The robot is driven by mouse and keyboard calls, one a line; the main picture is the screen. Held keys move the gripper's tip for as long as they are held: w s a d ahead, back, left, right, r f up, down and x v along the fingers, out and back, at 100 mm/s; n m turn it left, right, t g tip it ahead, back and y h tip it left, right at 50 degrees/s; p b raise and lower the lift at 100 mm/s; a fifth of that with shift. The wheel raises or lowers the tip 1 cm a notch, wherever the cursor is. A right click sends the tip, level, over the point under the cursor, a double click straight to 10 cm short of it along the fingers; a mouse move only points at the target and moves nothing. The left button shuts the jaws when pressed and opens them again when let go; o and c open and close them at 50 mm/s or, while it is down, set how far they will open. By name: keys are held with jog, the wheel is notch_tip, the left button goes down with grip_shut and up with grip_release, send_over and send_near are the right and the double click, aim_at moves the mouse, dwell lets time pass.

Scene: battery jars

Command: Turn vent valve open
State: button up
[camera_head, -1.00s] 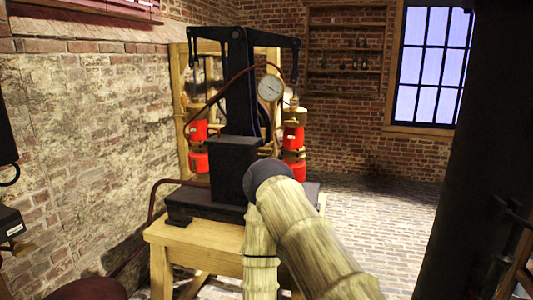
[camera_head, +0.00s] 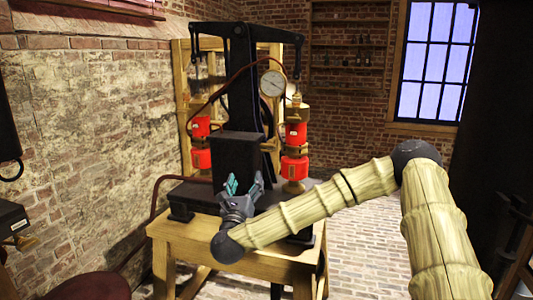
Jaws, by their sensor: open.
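A black pump-like apparatus (camera_head: 240,80) with a crossbeam on top stands on a wooden table. A round white gauge (camera_head: 272,83) is at its right side. Red and brass cylinders stand on its left (camera_head: 201,158) and right (camera_head: 296,133). I cannot tell which part is the vent valve. My gripper (camera_head: 243,184) has teal fingertips, is open and points up in front of the apparatus's black box (camera_head: 237,157). Nothing shows between its fingers. It hides the lower part of the box and some of the base; whether it touches them is unclear.
The wooden table (camera_head: 190,233) has a bare front edge below my gripper. A brick wall (camera_head: 90,140) is close on the left. A dark red hose (camera_head: 150,215) hangs at the table's left. The brick floor (camera_head: 345,225) to the right is open.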

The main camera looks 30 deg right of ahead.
aim_at(268, 145)
jog(key=w+d+r+m+g+h+p, duration=0.2)
jog(key=d+r, duration=0.5)
jog(key=d, duration=0.4)
jog(key=w+m+p, duration=0.1)
jog(key=w+m, duration=0.1)
jog(key=w, duration=0.1)
jog(key=shift+w+r, duration=0.15)
jog(key=shift+r, duration=0.1)
jog(key=shift+d, duration=0.1)
jog(key=c, duration=1)
